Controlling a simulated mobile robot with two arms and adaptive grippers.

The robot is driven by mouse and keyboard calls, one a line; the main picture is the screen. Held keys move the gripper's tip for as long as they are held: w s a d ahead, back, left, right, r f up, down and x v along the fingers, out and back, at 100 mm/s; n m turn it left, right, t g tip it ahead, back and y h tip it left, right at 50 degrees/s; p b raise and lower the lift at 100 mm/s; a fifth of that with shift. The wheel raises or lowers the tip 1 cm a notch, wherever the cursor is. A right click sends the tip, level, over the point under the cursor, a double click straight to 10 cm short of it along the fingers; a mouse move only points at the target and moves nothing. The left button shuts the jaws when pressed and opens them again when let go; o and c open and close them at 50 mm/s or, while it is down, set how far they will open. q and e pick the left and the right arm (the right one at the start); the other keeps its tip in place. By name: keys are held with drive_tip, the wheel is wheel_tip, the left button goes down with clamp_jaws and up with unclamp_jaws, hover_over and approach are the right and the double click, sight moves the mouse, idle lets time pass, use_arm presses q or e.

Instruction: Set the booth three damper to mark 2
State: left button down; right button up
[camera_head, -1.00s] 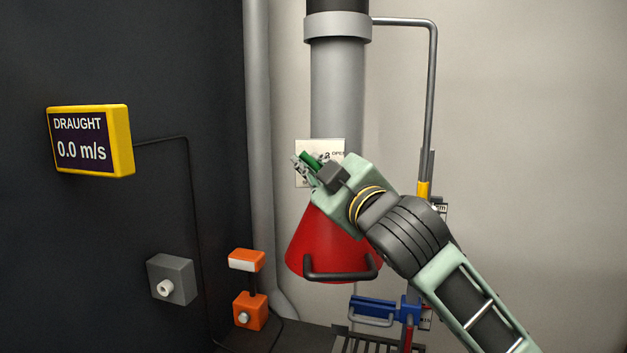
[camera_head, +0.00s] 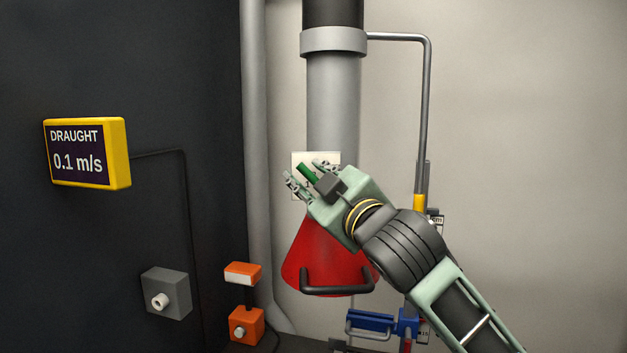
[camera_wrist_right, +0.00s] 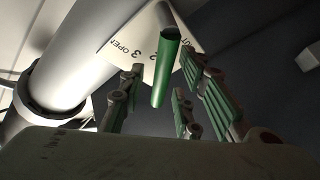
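The damper's green handle (camera_head: 308,172) stands in front of a white mark plate (camera_head: 300,158) on the grey duct (camera_head: 334,100). In the right wrist view the green handle (camera_wrist_right: 165,72) is between the fingers, with gaps on both sides. The mark plate (camera_wrist_right: 150,45) there shows 2, 3 and part of "OPEN". The handle lies close to the 2, but its exact setting cannot be told. My right gripper (camera_head: 309,174) is open around the handle. My left gripper is not in view.
A yellow-framed draught display (camera_head: 87,153) reads 0.1 m/s. A red hood (camera_head: 325,250) with a black bar handle hangs below the gripper. A blue clamp-like part (camera_head: 372,322), orange boxes (camera_head: 246,325) and a grey box (camera_head: 166,293) are lower down.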

drive_tip(key=v, duration=1.2)
